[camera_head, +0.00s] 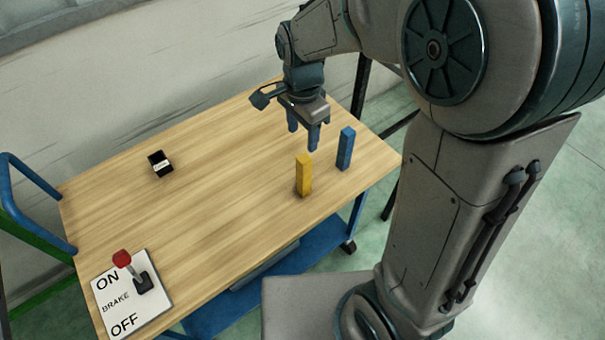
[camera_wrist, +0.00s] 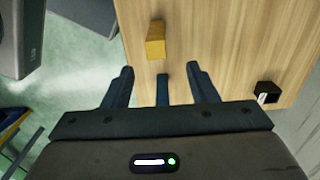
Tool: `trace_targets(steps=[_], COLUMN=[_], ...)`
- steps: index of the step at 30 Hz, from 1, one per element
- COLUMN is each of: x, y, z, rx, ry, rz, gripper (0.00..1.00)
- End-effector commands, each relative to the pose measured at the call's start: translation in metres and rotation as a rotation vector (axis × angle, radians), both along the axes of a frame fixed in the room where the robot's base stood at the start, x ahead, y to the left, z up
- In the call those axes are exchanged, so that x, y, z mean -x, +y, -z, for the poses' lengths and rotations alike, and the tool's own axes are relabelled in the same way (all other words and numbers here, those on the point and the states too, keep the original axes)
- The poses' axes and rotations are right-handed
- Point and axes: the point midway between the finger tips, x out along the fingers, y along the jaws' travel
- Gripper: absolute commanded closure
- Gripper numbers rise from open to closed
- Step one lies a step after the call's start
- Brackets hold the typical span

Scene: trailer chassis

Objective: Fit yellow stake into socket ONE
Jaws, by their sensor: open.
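The yellow stake (camera_head: 303,175) stands upright on the wooden table, near its right front edge. It also shows in the wrist view (camera_wrist: 156,40), beyond my fingertips. My gripper (camera_head: 302,135) is open and empty, above the table and behind the yellow stake, not touching it. The label is too small to read.
A brake lever (camera_head: 133,275) with a red knob stands on an ON/OFF plate (camera_head: 155,300) at the front left. The table's middle (camera_head: 220,190) is clear.

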Motion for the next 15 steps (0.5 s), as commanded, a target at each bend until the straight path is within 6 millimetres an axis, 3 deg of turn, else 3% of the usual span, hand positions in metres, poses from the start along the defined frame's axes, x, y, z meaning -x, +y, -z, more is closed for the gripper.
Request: trace_targets(steps=[9,15], x=[0.002,0.002], y=[-0.001,-0.001], z=[0.059,0.072], rx=[0.002,0.001], ry=[0.003,0.001], rz=[-0.003,-0.003], gripper=[0.47,0.47])
